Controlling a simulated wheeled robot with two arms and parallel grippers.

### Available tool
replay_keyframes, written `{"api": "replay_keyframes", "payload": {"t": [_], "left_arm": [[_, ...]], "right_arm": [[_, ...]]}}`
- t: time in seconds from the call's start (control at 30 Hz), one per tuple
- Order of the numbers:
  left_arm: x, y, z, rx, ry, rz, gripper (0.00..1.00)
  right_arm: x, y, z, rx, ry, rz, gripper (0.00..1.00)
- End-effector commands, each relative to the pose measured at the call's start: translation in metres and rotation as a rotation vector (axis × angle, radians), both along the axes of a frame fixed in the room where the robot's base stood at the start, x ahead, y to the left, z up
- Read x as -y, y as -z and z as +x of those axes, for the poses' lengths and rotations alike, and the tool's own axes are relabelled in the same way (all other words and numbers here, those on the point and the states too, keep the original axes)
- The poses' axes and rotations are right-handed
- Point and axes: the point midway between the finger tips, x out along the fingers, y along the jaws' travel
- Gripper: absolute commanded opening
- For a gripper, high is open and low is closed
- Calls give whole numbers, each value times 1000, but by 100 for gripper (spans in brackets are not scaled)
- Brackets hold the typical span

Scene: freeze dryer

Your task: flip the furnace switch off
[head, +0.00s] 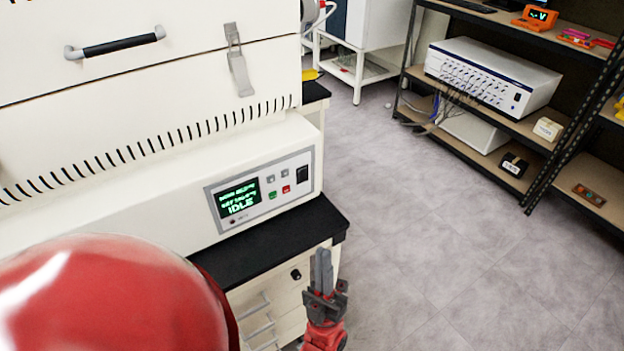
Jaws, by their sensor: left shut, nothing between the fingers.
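The furnace (150,205) is a large cream-coloured box with vent slots, filling the left of the head view. Its control panel (215,200) has a dark screen with green text reading "IDLE", and small grey, green and red buttons. The furnace switch (302,174) is a black rocker at the panel's right end; its position is too small to tell. My left gripper (321,256) points upward, below and slightly right of the switch, apart from it. Its grey fingers are together with nothing between them. My right gripper is not in view.
The furnace stands on a black-topped bench (285,238) with drawers below. A metal shelf rack (555,135) at the right holds a white instrument (490,75) with cables. The grey floor (440,240) between bench and rack is clear. My red arm covers the lower left.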

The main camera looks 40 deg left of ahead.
Motion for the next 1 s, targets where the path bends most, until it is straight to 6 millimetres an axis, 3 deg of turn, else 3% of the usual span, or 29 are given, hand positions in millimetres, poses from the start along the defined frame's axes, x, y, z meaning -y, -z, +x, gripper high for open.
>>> {"api": "replay_keyframes", "payload": {"t": [0.03,0.1,0.2,0.27,0.4,0.57,1.0], "left_arm": [[-19,-5,14,-6,-19,-129,0],[-45,3,37,-33,-26,-347,0],[-67,24,70,-55,4,-663,0],[-70,37,90,-60,38,-833,0],[-56,62,128,-75,138,-1126,0],[-41,72,147,-81,201,-1263,0],[-47,71,150,-81,201,-1267,0]], "right_arm": [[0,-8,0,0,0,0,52],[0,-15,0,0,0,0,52],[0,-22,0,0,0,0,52],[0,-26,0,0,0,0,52],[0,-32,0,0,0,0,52],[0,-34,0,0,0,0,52],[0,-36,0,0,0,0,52]]}}
